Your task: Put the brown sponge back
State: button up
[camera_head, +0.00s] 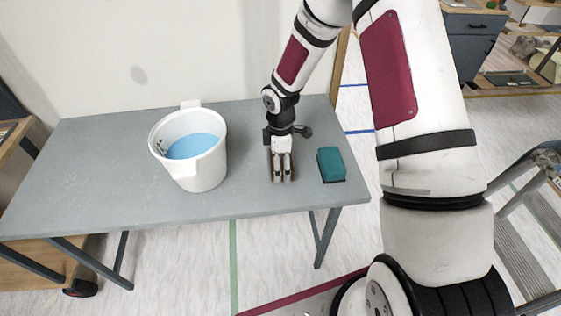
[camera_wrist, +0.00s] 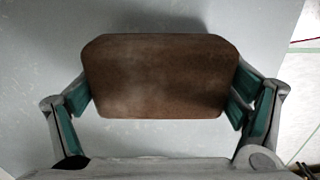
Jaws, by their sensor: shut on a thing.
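The brown sponge (camera_wrist: 160,75) is between the two fingers of my gripper (camera_wrist: 160,108) in the wrist view, with its broad face toward the camera. In the head view my gripper (camera_head: 281,176) points down at the grey table, right of the bucket, and is shut on the sponge. Only a little brown of it shows around the fingers there. I cannot tell whether the sponge touches the table or hangs just above it.
A white bucket (camera_head: 207,172) with blue liquid (camera_head: 192,146) stands on the grey table (camera_head: 95,165), left of my gripper. A teal sponge (camera_head: 331,163) lies close to the right, near the table's right edge. The table's left part is clear.

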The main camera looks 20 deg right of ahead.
jog(key=shift+f, duration=0.1)
jog(key=shift+f, duration=0.35)
jog(key=o, duration=0.9)
jog(key=shift+r, duration=0.15)
